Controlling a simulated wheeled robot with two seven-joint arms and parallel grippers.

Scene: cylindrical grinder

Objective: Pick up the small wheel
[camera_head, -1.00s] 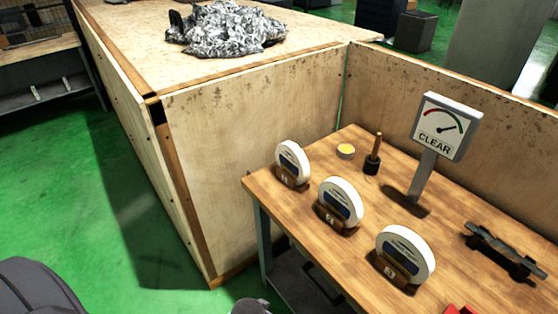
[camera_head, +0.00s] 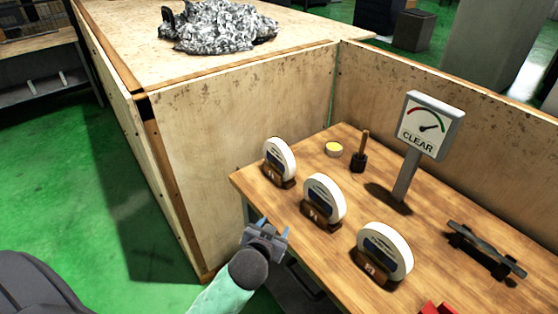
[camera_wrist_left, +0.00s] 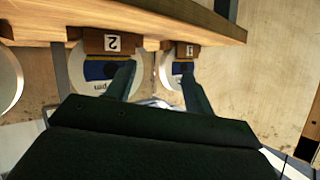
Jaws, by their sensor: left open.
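Three white wheels with blue labels stand upright in wooden holders on the table. The leftmost wheel (camera_head: 280,157), in the holder marked 1, looks smallest. The middle wheel (camera_head: 326,196) and the nearest wheel (camera_head: 387,250) look larger. My left gripper (camera_head: 265,228) is open and empty, in front of the table's left edge, apart from the wheels. The left wrist view is upside down: its fingers (camera_wrist_left: 160,80) point toward the wheel in holder 2 (camera_wrist_left: 98,88) and the wheel in holder 1 (camera_wrist_left: 175,68). My right gripper is out of view.
The wooden table (camera_head: 330,268) also bears a yellow-topped tin (camera_head: 333,149), a brush-like tool (camera_head: 360,158), a CLEAR gauge sign (camera_head: 430,125), a dark metal tool (camera_head: 485,249) and a red part (camera_head: 437,308). Plywood panels (camera_head: 240,130) rise behind it.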

